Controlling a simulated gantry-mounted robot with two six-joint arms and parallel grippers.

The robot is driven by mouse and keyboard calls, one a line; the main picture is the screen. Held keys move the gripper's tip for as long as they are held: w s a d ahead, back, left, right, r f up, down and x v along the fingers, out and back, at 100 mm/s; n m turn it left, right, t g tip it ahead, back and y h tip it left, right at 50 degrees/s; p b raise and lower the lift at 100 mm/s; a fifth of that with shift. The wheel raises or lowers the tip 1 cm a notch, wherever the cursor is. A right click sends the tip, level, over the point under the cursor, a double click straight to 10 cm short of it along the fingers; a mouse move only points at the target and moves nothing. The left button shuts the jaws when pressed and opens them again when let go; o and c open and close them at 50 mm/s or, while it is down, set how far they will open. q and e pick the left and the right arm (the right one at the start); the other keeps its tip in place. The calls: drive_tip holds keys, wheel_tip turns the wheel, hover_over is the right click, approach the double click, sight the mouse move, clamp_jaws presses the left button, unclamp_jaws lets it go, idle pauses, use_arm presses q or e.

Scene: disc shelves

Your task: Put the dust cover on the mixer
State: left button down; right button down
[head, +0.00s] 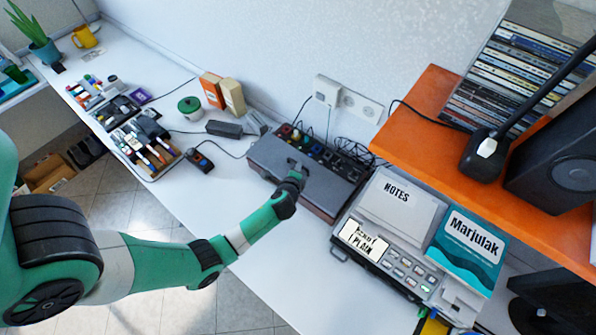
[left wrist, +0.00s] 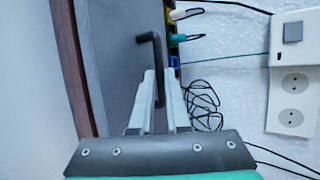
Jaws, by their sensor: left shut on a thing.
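The dust cover (head: 333,187) is a flat dark grey panel with a black bar handle (left wrist: 147,38). It lies over or just above the mixer (head: 322,155), whose back strip with coloured plugs stays uncovered. A reddish-brown edge shows along the front. I cannot tell whether the cover is fully seated. My left gripper (head: 297,176) is at the cover's handle. In the left wrist view its two pale fingers (left wrist: 160,95) are closed on the handle, with the grey cover (left wrist: 108,60) behind. My right gripper is not in view.
A device with a notes pad (head: 395,200) and a teal book (head: 466,246) stand right of the mixer. An orange shelf (head: 425,125) with a speaker overhangs the right. Loose cables and a wall socket (head: 350,103) are behind. White desk is clear at front left.

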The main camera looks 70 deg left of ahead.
use_arm(q)
drive_tip(key=shift+f, duration=0.25)
drive_tip(key=shift+f, duration=0.1)
drive_tip(key=c, duration=0.9)
unclamp_jaws()
drive_tip(key=shift+d+r, duration=0.1)
drive_tip(key=shift+r, duration=0.15)
drive_tip(key=p+v, duration=0.6)
drive_tip(key=v, duration=0.5)
drive_tip(key=shift+s+d, duration=0.25)
drive_tip(key=shift+s, duration=0.05)
drive_tip(key=shift+r, duration=0.1)
